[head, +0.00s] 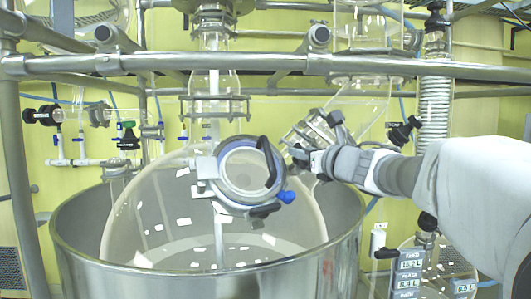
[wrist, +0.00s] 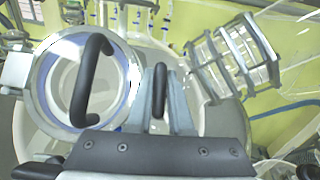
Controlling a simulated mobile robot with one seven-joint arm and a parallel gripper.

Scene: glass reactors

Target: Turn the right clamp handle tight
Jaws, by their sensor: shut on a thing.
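The round port (head: 243,172) on the front of the glass vessel has a metal rim and a dark curved lid handle (head: 270,162). In the wrist view the lid handle (wrist: 92,80) stands left of my gripper, apart from it. My gripper (head: 303,160) reaches in from the right to the port's right side. In the wrist view its two grey fingers (wrist: 158,105) are shut on a slim black handle, the right clamp handle (wrist: 159,85), which stands upright between them. The fingers mostly hide this handle in the head view. A blue knob (head: 287,196) sits at the port's lower right.
The vessel (head: 150,215) sits in a wide metal bath (head: 190,283). A clamped glass joint (head: 318,130) stands close above my gripper, and to its right in the wrist view. Metal rails (head: 240,63) cross above. Displays (head: 408,270) stand at the lower right.

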